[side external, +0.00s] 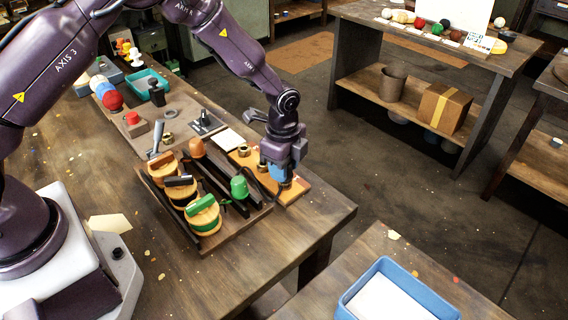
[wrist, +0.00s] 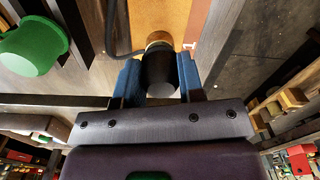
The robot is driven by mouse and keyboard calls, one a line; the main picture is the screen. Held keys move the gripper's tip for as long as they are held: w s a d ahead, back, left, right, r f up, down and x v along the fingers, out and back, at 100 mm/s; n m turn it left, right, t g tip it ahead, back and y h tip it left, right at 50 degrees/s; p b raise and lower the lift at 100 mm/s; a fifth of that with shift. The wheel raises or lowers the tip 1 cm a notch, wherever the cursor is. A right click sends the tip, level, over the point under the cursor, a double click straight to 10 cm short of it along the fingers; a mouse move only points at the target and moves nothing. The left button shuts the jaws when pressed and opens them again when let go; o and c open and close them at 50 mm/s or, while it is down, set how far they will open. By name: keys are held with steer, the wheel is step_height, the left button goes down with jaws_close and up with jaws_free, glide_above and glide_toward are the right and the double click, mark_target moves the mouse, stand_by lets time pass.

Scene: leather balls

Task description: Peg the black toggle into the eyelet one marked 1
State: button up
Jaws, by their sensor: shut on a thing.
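My gripper (wrist: 158,80) has its blue fingers shut on the black toggle (wrist: 159,70), a dark rounded cylinder. In the side external view my gripper (side external: 281,172) is low over the near end of the orange-brown board (side external: 297,190), and its fingers mostly hide the toggle. In the wrist view a brass ring (wrist: 158,38) shows at the toggle's far end, against the orange board (wrist: 176,14). I cannot tell whether the toggle is inside the ring or just above it. More brass eyelets (side external: 262,152) stand farther along the board.
A dark tray (side external: 222,232) left of the board holds round wooden pieces, a green peg (side external: 239,187) and an orange-brown peg (side external: 197,147). The green one shows left in the wrist view (wrist: 34,46). A dark cord lies beside the board. The table's edge is close on the right.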

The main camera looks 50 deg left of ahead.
steer(key=shift+f, duration=0.25)
steer(key=o, duration=1)
steer(key=shift+c, duration=0.2)
step_height(320, 180, up, 13)
steer(key=shift+s, duration=0.15)
